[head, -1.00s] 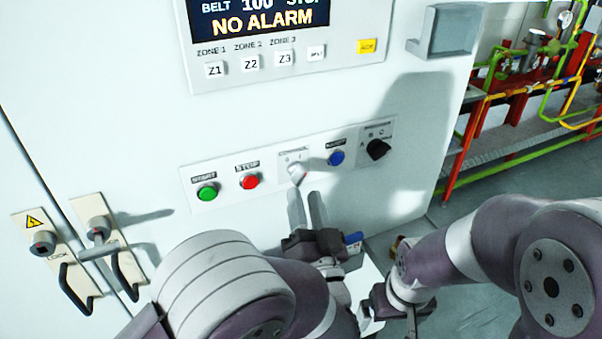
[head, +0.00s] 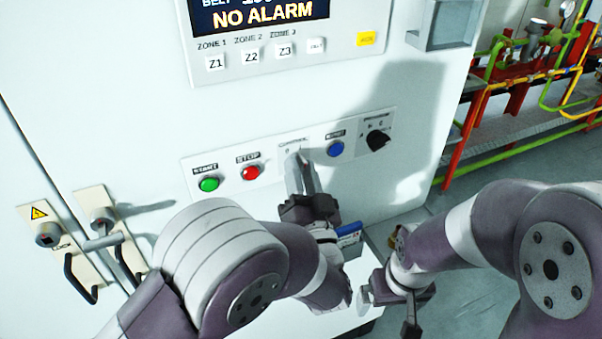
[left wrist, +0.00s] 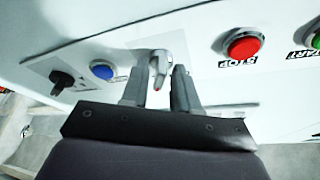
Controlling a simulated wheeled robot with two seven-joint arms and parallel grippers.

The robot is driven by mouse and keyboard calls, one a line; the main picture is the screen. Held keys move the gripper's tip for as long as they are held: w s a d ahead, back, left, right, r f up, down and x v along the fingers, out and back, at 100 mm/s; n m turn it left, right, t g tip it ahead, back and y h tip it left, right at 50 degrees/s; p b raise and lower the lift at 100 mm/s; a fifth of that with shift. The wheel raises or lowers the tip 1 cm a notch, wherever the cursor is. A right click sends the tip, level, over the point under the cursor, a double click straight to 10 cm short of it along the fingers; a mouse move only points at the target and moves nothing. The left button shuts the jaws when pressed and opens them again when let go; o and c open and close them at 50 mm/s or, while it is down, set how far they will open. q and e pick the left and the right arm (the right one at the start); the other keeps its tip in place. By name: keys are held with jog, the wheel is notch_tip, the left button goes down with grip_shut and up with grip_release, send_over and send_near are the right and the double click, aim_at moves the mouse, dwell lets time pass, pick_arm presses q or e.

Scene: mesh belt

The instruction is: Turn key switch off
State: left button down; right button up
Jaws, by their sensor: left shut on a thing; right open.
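The key switch (left wrist: 158,66) is a silver knob with a red tip in the left wrist view, set between the red stop button and the blue button. My left gripper (left wrist: 160,78) has one finger on each side of it and is shut on it. In the head view my left gripper (head: 302,165) reaches the CONTROL plate (head: 290,150), and its fingers mostly hide the key. I cannot read the key's exact angle. My right gripper (head: 388,300) is open and empty, low and well away from the panel.
On the same strip are a green start button (head: 209,184), a red stop button (head: 250,173), a blue button (head: 335,149) and a black selector (head: 377,140). Above, the display (head: 260,14) reads NO ALARM. Door handles (head: 80,278) are at the left. Pipes (head: 480,100) run at the right.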

pick_arm(q)
jog(key=n+g+y+b, duration=0.1)
jog(key=n+y+b, duration=0.1)
jog(key=n+b, duration=0.3)
jog(key=n+g+y+b, duration=0.1)
jog(key=n+y+b, duration=0.2)
jog(key=n+b, duration=0.3)
jog(key=n+g+y+b, duration=0.1)
jog(key=n+y+b, duration=0.2)
jog(key=n+b, duration=0.2)
jog(key=shift+w+d+f+b, duration=0.1)
jog(key=shift+d+f+b, duration=0.15)
jog(key=shift+b, duration=0.35)
jog(key=shift+r+n, duration=0.2)
jog(key=shift+n, duration=0.4)
jog(key=shift+b, duration=0.3)
jog(key=c, duration=1.2)
grip_release()
